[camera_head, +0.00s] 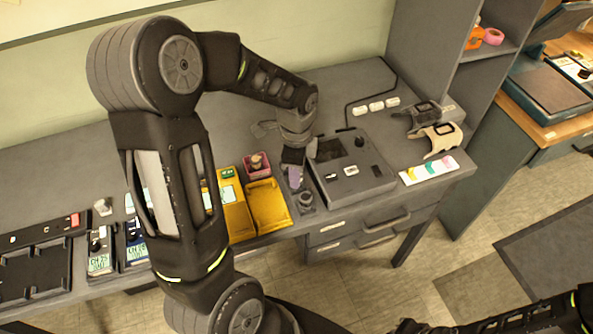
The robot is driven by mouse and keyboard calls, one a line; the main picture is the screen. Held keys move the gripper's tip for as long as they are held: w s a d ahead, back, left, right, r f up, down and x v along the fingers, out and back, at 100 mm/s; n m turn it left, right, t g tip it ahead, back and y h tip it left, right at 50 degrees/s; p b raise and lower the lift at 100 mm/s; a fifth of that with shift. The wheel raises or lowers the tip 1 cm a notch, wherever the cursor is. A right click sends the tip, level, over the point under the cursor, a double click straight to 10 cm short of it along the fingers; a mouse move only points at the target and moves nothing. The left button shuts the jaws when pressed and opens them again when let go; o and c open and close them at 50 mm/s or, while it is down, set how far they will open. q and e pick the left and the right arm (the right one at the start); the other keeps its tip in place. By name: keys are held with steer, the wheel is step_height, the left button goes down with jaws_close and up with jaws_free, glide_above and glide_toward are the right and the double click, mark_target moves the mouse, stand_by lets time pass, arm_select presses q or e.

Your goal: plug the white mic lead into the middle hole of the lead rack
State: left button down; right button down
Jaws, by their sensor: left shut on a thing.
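My left gripper (293,161) reaches down over the middle of the bench, beside the grey desk unit. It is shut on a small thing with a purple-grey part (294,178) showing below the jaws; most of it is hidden. A dark round socket-like piece (306,200) stands just in front of it, on a narrow dark base. I cannot tell whether this is the lead rack, and no middle hole can be made out. No white mic lead can be clearly identified. My right arm (540,314) crosses the lower right, away from the bench; its jaws are too dark to read.
The grey desk unit (350,185) stands right of my left gripper. A yellow tray (268,206) and a pink box (257,165) are close on its left. Headset-like holders (439,138) and a coloured strip (430,170) are at right.

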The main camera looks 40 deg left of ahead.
arm_select(q)
steer(key=shift+f+b, duration=0.3)
steer(key=shift+f, duration=0.15)
steer(key=c, duration=1)
jaws_free()
step_height(320, 180, up, 8)
steer(key=shift+f, duration=0.1)
stand_by(0.4)
